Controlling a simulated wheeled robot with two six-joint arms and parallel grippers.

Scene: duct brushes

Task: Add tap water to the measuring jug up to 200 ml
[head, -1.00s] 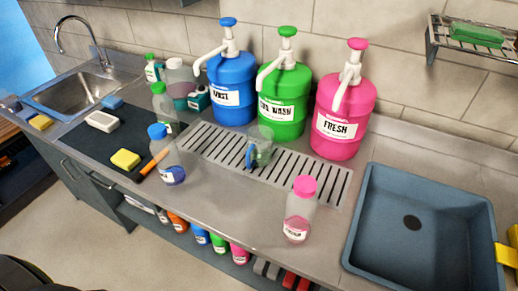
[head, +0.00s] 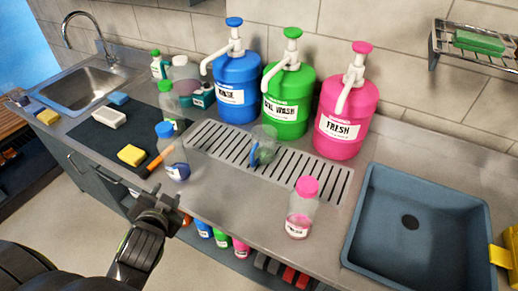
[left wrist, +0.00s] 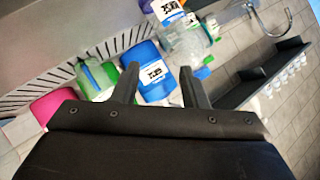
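A clear vessel (head: 264,146) with blue and green parts stands upright on the slotted drain grate; it looks like the measuring jug, but its markings and any water in it are too small to tell. The curved metal tap (head: 88,30) rises behind the sink (head: 88,84) at the far left. My left gripper (head: 160,200) is in front of the counter's front edge, near the blue-capped bottle and well short of the clear vessel. In the left wrist view my left gripper's two fingers (left wrist: 158,82) are apart with nothing held between them. My right gripper is not in view.
Blue (head: 237,88), green (head: 288,100) and pink (head: 345,118) pump drums stand behind the grate. A blue-capped bottle (head: 172,155) and a pink-capped bottle (head: 300,212) stand nearer the front. A grey-blue basin (head: 375,215) is at right. Small bottles sit below the counter.

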